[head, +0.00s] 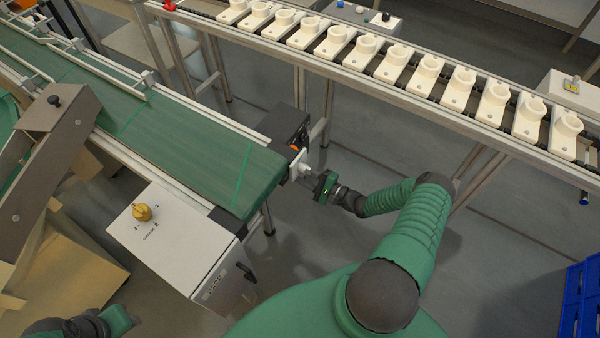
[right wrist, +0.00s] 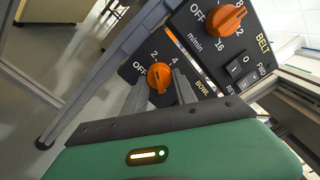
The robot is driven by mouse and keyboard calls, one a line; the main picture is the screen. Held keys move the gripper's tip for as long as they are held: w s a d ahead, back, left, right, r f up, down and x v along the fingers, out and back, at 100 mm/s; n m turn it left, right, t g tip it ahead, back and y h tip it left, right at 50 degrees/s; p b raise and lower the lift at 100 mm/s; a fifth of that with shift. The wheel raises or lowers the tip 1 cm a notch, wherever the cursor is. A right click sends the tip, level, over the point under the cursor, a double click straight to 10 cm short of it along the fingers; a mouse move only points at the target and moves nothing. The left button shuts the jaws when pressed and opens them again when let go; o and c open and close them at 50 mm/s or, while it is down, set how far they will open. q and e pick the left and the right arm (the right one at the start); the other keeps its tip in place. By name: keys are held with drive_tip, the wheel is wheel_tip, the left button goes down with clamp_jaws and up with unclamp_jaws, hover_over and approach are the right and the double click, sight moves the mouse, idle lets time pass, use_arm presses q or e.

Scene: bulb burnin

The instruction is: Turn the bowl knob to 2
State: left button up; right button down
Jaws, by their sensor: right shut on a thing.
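The bowl knob (right wrist: 160,77) is orange and sits on a dark panel marked OFF, 2, 4 and BOWL in the right wrist view. My right gripper (right wrist: 161,88) is shut on it, one finger on each side. A small pale mark shows on the knob's face, but I cannot tell surely which number it points at. In the head view my right gripper (head: 300,166) reaches the dark control box (head: 284,126) at the end of the green conveyor, and its fingers hide the bowl knob. Part of my left arm's end (head: 85,326) shows at the bottom left; its fingers are unclear.
A larger orange belt knob (right wrist: 226,18) and a FWD/REV switch (right wrist: 243,70) sit beside the bowl knob. The green conveyor (head: 190,145) lies left of my right gripper. A white box with a yellow knob (head: 142,212) stands nearer me. A rail of white holders (head: 385,65) runs behind.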

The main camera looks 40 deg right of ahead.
drive_tip(key=shift+f, duration=0.15)
drive_tip(key=c, duration=1)
unclamp_jaws()
drive_tip(key=p+v, duration=0.1)
drive_tip(key=v, duration=1.6)
drive_tip(key=shift+p, duration=0.3)
